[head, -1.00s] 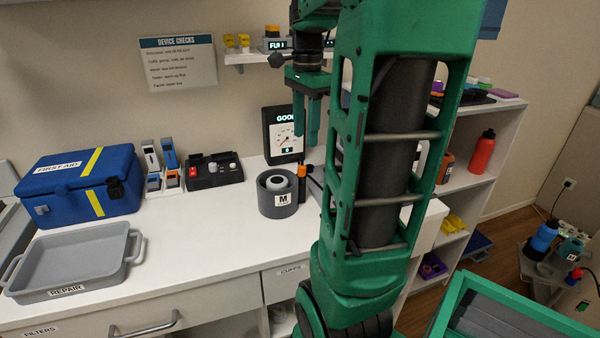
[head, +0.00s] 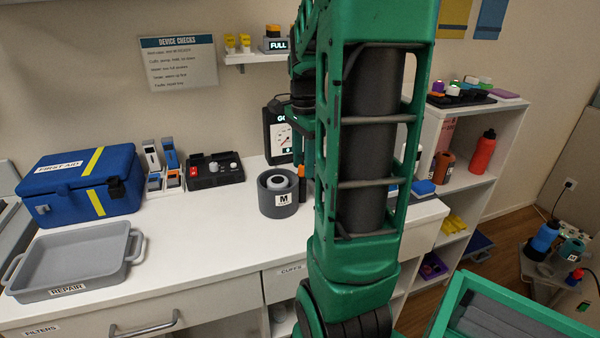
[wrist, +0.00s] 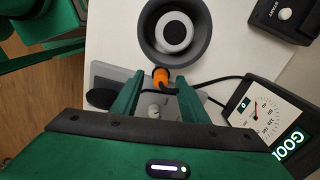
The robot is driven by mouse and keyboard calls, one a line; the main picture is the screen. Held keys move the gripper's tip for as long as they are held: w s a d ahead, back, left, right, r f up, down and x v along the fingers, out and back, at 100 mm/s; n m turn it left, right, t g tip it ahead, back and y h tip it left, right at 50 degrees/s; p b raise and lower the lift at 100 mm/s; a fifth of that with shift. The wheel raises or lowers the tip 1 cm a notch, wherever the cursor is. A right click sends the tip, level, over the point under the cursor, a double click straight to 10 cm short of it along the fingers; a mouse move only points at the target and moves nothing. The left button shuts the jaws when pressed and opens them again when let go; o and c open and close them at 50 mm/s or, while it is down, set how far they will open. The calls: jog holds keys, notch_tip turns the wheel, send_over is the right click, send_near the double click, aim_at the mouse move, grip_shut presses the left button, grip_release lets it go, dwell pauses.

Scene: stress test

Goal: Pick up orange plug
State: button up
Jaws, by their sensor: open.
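The orange plug (wrist: 161,78) shows in the wrist view with a black cable at it, just below the round grey holder. In the head view the plug (head: 302,170) is a small orange tip at the right side of the grey holder marked M (head: 266,202), partly hidden by my arm. My gripper (wrist: 157,83) is open, one green finger on each side of the plug in the wrist picture. I cannot tell whether the fingers touch it or how far above it they are. In the head view my arm mostly hides the gripper.
A gauge (wrist: 268,112) with a dark frame stands close by on the right in the wrist view. A black device (head: 214,170), a blue first-aid box (head: 80,178) and a grey repair tray (head: 72,258) stand on the white counter. The counter front between tray and holder is clear.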

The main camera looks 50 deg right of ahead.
jog(key=shift+f, duration=0.25)
grip_shut()
jog(key=shift+r, duration=0.15)
